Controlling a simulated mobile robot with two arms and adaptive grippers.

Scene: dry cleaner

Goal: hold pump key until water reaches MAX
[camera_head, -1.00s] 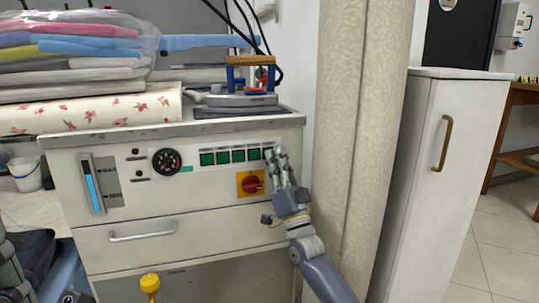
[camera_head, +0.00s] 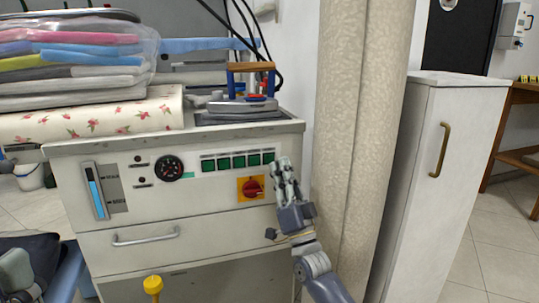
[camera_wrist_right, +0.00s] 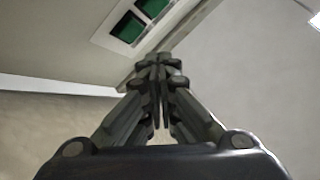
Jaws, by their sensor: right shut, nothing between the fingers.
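The cream control cabinet (camera_head: 130,238) stands at left centre in the head view. Its panel has a row of green keys (camera_head: 238,161) and, at the left, a water gauge (camera_head: 96,190). In the right wrist view, the shut fingertips (camera_wrist_right: 160,62) are apart from two visible green keys (camera_wrist_right: 128,27).
A red rotary switch on a yellow plate (camera_head: 251,188) sits below the keys, left of my right gripper. An iron (camera_head: 242,104) and wrapped folded textiles (camera_head: 75,60) are on top. A beige column (camera_head: 352,130) and white cupboard (camera_head: 440,180) stand close right.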

